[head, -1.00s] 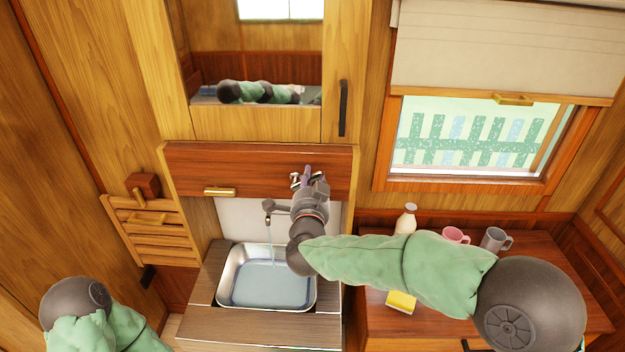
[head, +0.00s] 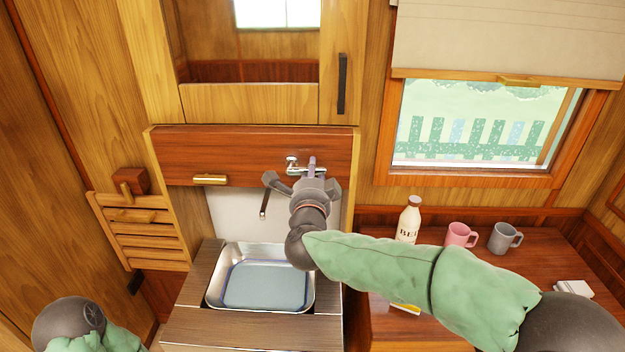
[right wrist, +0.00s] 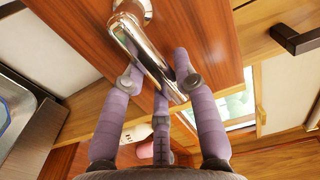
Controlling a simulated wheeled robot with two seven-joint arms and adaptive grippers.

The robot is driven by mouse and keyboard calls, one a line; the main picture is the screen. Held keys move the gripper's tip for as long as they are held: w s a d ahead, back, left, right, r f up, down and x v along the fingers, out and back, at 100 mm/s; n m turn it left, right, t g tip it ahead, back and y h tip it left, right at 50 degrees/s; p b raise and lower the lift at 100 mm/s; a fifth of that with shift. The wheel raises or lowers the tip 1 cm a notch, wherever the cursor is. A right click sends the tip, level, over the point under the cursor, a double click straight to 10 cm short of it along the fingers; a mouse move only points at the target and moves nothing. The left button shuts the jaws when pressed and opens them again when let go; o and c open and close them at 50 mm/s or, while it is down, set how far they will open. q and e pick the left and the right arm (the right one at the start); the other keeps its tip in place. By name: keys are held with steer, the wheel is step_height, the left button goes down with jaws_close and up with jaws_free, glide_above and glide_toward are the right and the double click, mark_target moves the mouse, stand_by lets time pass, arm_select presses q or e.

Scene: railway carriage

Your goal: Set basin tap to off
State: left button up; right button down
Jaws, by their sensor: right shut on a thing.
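The basin tap's chrome lever (head: 292,163) sits on the reddish wooden panel above the basin. It shows large in the right wrist view (right wrist: 148,58), running between my purple fingers. My right gripper (head: 311,166) is shut on this lever; the fingers also show in the right wrist view (right wrist: 158,80). The dark spout (head: 264,204) hangs above the metal basin (head: 217,290), partly hidden by my gripper. No water stream shows below the spout. Bluish water lies in the basin. My left gripper is out of view; only part of my left arm shows at lower left.
A counter (head: 540,262) at right holds a milk bottle (head: 409,222), a pink mug (head: 460,235) and a grey mug (head: 505,238). My right arm crosses in front of it. A slatted wooden rack (head: 140,235) is left of the basin. A window is at upper right.

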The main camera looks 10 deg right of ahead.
steer(key=shift+f+m, duration=0.25)
steer(key=shift+m, duration=0.05)
steer(key=c, duration=0.9)
jaws_free()
steer(key=shift+c, duration=0.2)
steer(key=shift+s+r, duration=0.1)
steer(key=v, duration=1.1)
steer(key=shift+s, duration=0.4)
steer(key=shift+a, duration=0.15)
